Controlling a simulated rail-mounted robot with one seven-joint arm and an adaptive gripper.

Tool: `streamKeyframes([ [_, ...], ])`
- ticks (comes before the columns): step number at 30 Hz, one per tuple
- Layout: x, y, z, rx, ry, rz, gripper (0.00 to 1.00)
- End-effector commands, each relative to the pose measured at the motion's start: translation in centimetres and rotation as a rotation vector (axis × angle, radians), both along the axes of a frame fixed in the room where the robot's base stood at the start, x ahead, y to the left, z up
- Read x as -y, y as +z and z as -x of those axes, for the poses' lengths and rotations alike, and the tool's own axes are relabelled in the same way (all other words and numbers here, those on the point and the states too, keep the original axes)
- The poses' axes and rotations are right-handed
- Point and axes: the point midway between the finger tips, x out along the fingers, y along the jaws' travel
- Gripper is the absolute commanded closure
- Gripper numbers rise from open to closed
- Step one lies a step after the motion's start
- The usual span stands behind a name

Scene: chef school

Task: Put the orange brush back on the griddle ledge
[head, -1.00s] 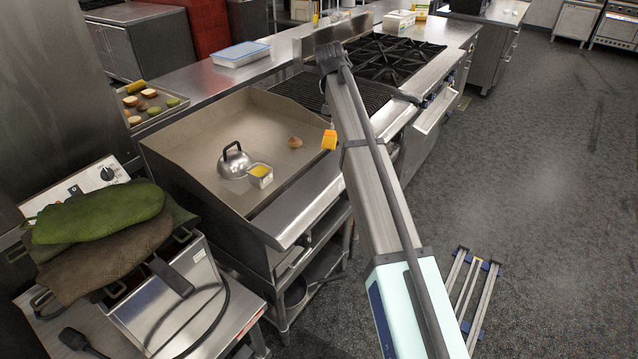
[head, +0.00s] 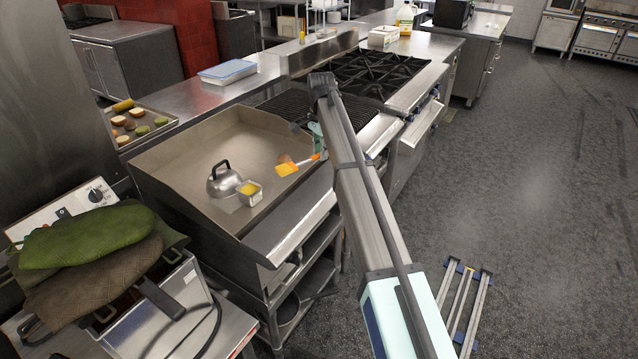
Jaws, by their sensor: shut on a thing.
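The orange brush (head: 287,169) is over the right part of the griddle plate (head: 190,150), its head pointing left. Its handle runs right to my gripper (head: 317,154), which is shut on it and partly hidden by my arm. I cannot tell whether the brush head touches the plate. The steel griddle ledge (head: 290,226) runs along the front of the griddle, below and in front of the brush; its surface looks clear.
A metal dome (head: 222,181) with a black handle and a small square tin (head: 250,193) of yellow contents stand on the griddle. A small brown bun (head: 284,158) is just behind the brush head. The burner range (head: 370,72) lies to the right.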

Motion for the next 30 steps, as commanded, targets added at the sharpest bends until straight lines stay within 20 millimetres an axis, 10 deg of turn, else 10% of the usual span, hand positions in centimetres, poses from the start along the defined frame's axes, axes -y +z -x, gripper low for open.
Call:
streamKeyframes([
  [10,0.0,-7.5,0.1,-0.001,0.001,0.001,1.0],
  [30,0.0,-13.4,0.0,0.003,0.001,0.0,1.0],
])
